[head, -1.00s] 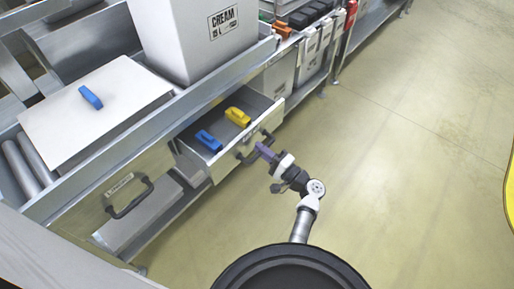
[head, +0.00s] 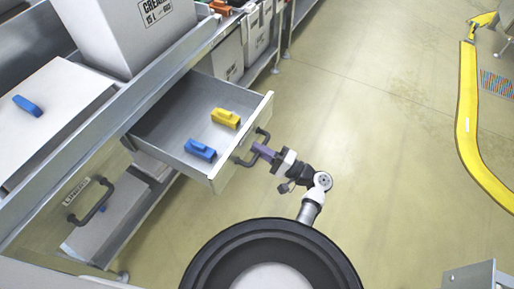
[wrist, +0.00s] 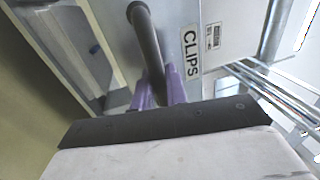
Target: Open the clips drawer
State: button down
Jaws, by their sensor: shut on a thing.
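The clips drawer (head: 172,123) is pulled well out of the bench in the head view. A blue clip (head: 200,150) and a yellow clip (head: 226,117) lie inside it. Its dark bar handle (head: 263,136) is on the front panel. My gripper (head: 257,149) has its purple fingers shut on this handle. In the wrist view, the fingers (wrist: 161,92) are around the dark handle (wrist: 146,40), beside the label reading CLIPS (wrist: 190,52).
A second closed drawer with a dark handle (head: 90,202) and a label reading LINERS is at the left.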

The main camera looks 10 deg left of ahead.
jog(key=c, duration=1.5)
grip_release()
